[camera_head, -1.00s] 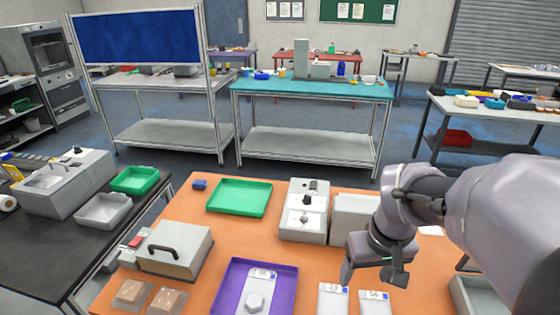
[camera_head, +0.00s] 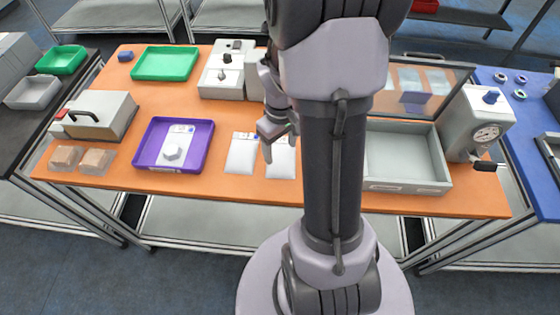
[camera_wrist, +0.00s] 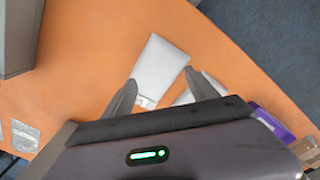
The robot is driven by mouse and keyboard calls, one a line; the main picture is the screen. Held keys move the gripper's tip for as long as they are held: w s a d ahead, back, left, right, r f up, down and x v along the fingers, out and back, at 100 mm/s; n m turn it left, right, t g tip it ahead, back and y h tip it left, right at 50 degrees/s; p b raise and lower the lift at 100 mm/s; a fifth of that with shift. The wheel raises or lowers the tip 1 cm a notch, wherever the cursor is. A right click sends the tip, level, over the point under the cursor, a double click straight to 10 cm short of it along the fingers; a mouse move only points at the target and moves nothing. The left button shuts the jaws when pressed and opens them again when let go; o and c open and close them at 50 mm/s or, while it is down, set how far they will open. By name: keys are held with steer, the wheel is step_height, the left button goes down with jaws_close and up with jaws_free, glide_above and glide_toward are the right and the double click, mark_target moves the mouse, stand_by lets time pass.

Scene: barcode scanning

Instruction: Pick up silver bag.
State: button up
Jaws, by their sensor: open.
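Two flat pale silver-white bags lie side by side near the table's front edge: the left bag (camera_head: 240,157) and the right bag (camera_head: 281,162). Each has a small label at its far end. My gripper (camera_head: 280,141) is open and empty above the far end of the right bag. In the wrist view, my open fingers (camera_wrist: 160,92) are on either side of that bag's labelled end (camera_wrist: 160,65). The other bag (camera_wrist: 207,82) is partly hidden behind a finger. A shiny grey see-through packet (camera_wrist: 25,135) lies farther off in the wrist view; I cannot tell its contents.
A purple tray (camera_head: 207,150) with a white hexagonal item stands left of the bags. A grey open bin (camera_head: 440,160) stands to the right, with a tinted panel behind it. A white-grey machine (camera_head: 222,85) and a green tray (camera_head: 165,63) stand at the back.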

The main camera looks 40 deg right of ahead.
mark_target(280, 160)
step_height(280, 160, down, 5)
steer(key=shift+w+f+b, duration=0.1)
steer(key=shift+b, duration=1.05)
steer(key=shift+c, duration=0.7)
jaws_close()
steer(key=shift+r, duration=0.25)
steer(key=shift+r+p, duration=0.3)
steer(key=r, duration=0.1)
steer(key=r+p, duration=0.1)
steer(key=r, duration=0.1)
steer(key=shift+a+p, duration=0.25)
steer(key=shift+p, duration=0.1)
steer(key=w+a, duration=0.1)
steer(key=a, duration=0.4)
steer(key=a+p, duration=0.1)
steer(key=a, duration=0.4)
steer(key=w+a+r, duration=0.1)
steer(key=a, duration=0.4)
steer(key=shift+w+a+r, duration=0.1)
steer(key=shift+w+a, duration=0.05)
steer(key=shift+w, duration=0.15)
steer(key=shift+p, duration=0.3)
